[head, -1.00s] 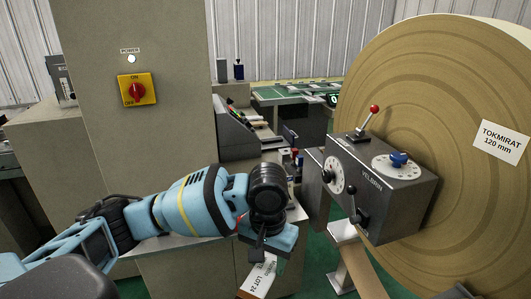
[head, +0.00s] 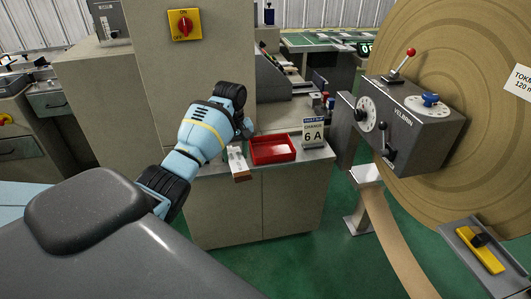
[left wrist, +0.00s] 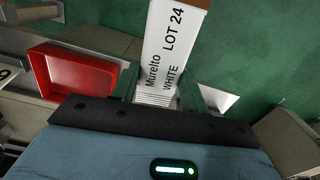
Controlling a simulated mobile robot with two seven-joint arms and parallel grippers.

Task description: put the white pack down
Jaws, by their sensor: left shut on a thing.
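The white pack (head: 238,163), a flat bundle with a white label and a brown end, hangs from my left gripper (head: 236,148) at the front edge of the cabinet top, left of the red tray. In the left wrist view the pack (left wrist: 171,45) shows the print "Murelto WHITE LOT 24". There my left gripper (left wrist: 160,92) is shut on its near end, with a dark green finger on each side. My forearm partly hides the gripper in the head view. I cannot tell whether the pack touches the cabinet. My right gripper is not in view.
The red tray (head: 272,158) looks empty and stands on the cabinet top (head: 308,155). Further right are a grey control box (head: 412,128) and a large brown roll (head: 465,190). Green floor (head: 310,255) lies in front.

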